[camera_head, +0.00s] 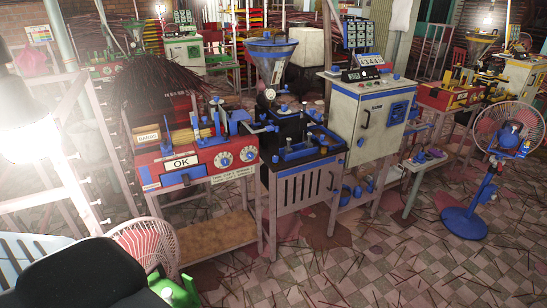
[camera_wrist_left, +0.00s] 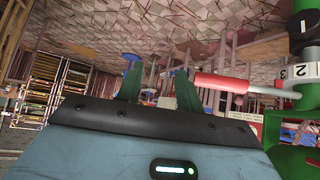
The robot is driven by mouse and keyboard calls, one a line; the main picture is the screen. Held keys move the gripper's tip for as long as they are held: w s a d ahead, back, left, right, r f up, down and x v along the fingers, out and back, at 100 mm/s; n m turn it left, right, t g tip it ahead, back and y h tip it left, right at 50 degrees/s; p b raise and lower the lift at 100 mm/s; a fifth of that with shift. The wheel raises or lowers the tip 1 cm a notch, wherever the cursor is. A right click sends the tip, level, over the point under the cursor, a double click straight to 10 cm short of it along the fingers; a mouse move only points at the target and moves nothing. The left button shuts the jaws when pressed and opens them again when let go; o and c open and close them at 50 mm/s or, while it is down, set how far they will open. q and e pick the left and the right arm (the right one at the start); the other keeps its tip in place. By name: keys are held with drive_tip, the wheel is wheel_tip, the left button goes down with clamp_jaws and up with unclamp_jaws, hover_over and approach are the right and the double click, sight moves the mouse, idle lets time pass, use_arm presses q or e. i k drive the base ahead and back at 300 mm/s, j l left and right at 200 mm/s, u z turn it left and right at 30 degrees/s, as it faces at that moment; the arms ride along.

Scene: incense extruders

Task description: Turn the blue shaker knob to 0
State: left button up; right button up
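A red and blue machine (camera_head: 205,160) stands left of centre in the head view, with an "OK" sign on its front. Two white round dials are on its front right: a left dial (camera_head: 223,159) and a right dial (camera_head: 248,154). Their marks are too small to read, and I cannot tell which carries the blue shaker knob. In the left wrist view my left gripper (camera_wrist_left: 156,80) has two dark green fingers set apart, with nothing held between them. The wrist picture appears upside down. My right gripper is not in view.
A grey cabinet (camera_head: 370,115) with a number display stands to the right of a dark table (camera_head: 303,150). A blue fan (camera_head: 465,222) stands at far right. In the wrist view, a red cylinder (camera_wrist_left: 220,82) and green machine parts (camera_wrist_left: 302,133) are right of the fingers.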

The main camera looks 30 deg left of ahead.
sight(224, 162)
drive_tip(key=i+l+u, duration=0.1)
drive_tip(key=i, duration=0.3)
drive_tip(key=i+l+u, duration=0.1)
drive_tip(key=i, duration=0.3)
drive_tip(key=i+l+u, duration=0.15)
drive_tip(key=i, duration=0.25)
drive_tip(key=i+j+u, duration=0.1)
drive_tip(key=i+u, duration=0.7)
drive_tip(key=i+l+u, duration=0.15)
drive_tip(key=u, duration=0.25)
drive_tip(key=i, duration=0.1)
